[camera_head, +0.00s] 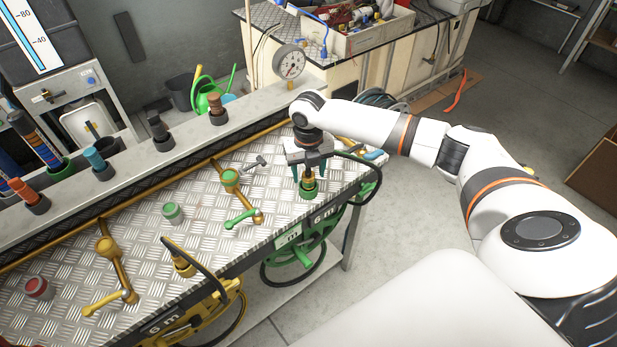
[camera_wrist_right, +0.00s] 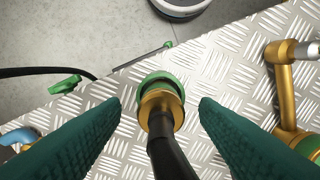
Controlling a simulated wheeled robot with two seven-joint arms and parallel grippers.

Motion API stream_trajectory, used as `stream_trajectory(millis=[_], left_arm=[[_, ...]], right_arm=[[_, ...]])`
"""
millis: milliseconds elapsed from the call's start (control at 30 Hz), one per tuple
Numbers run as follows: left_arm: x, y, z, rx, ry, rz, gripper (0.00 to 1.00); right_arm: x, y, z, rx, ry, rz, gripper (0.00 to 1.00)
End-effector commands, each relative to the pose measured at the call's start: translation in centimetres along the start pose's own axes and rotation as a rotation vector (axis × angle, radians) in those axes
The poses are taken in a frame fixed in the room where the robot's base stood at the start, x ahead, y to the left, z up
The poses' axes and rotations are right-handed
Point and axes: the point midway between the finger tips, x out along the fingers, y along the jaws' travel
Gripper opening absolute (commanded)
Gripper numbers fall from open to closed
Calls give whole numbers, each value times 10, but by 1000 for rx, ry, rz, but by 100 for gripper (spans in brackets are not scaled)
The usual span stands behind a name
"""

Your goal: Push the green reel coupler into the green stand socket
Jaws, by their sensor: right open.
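The green reel coupler (camera_head: 309,173) is a brass fitting on a black hose, upright at the table's right end. It also shows in the right wrist view (camera_wrist_right: 161,103), with the hose running toward the bottom edge. The green stand socket (camera_head: 308,191) is a green ring around the coupler's lower end, seen in the wrist view (camera_wrist_right: 162,79) too. I cannot tell how deep the coupler sits. My right gripper (camera_head: 307,163) is above the socket. In the wrist view its two teal fingers (camera_wrist_right: 160,106) are apart, one each side of the hose, with gaps. My left gripper is out of view.
A green-handled valve (camera_head: 240,218) and brass pipe stand left of the socket. A green cup (camera_head: 172,213) and red cup (camera_head: 38,288) sit on the chequered plate. A yellow reel coupler (camera_head: 183,262) stands at the front edge. The green reel (camera_head: 290,265) hangs below.

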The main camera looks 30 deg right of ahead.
Motion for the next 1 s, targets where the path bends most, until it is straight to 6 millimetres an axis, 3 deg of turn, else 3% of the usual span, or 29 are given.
stream_trajectory(millis=[267, 600, 867, 1000], left_arm=[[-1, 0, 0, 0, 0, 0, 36], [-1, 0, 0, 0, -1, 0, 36], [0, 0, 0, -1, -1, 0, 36], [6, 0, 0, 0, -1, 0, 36]], right_arm=[[6, 0, 0, -1, 1, 0, 56], [5, 0, 0, -1, 1, 0, 3], [2, 0, 0, -1, 2, -1, 3], [-13, 0, -1, -1, 4, -2, 3]])
